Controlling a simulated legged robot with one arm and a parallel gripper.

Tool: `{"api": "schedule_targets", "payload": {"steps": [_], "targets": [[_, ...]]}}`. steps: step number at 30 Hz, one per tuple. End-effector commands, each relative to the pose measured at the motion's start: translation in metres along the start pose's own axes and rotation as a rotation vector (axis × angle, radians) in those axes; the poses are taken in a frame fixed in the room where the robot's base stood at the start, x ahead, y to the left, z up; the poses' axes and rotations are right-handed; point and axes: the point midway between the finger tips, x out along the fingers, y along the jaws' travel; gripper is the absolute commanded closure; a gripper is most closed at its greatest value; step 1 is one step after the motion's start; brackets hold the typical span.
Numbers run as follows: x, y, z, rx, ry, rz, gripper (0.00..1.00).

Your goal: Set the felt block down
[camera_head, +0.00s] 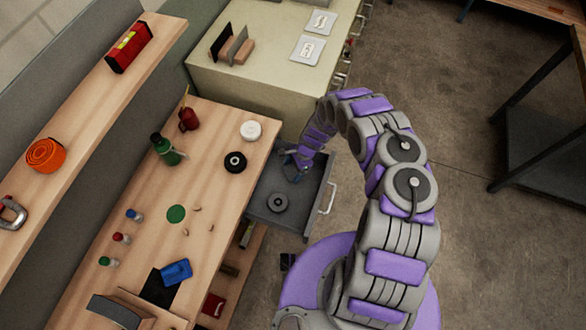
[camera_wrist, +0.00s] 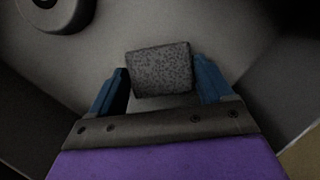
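The felt block (camera_wrist: 161,70) is grey and speckled. In the wrist view it sits between the two blue fingers of my gripper (camera_wrist: 162,82), which appear to touch its sides. In the head view my gripper (camera_head: 299,169) is inside or just over the far end of an open grey drawer (camera_head: 310,205). The block cannot be made out there. The drawer floor (camera_wrist: 100,70) lies behind the block in the wrist view. I cannot tell whether the block touches the floor.
A dark round disc (camera_head: 278,202) lies in the drawer near my gripper and shows at the wrist view's top left (camera_wrist: 52,12). The wooden bench (camera_head: 215,190) to the left holds a green bottle (camera_head: 165,150), a black roll (camera_head: 235,162) and a white roll (camera_head: 251,130).

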Motion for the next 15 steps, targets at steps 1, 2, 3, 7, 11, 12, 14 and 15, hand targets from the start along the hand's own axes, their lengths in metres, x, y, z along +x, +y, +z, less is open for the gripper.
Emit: {"api": "schedule_targets", "payload": {"steps": [1,2,3,7,11,12,14,15], "targets": [[-0.0001,0.0000,0.0000,0.000,0.000,0.000,0.14],[-0.0001,0.0000,0.0000,0.000,0.000,0.000,0.11],[-0.0001,0.0000,0.0000,0.000,0.000,0.000,0.08],[-0.0001,0.0000,0.0001,0.000,0.000,0.000,0.01],[-0.0001,0.0001,0.0001,0.000,0.000,0.000,0.01],[-0.0006,0.0000,0.0002,0.000,0.000,0.000,0.01],[-0.0026,0.0000,0.0009,0.001,0.000,0.000,0.01],[-0.0050,-0.0002,0.0008,0.001,0.000,0.000,0.01]]}}
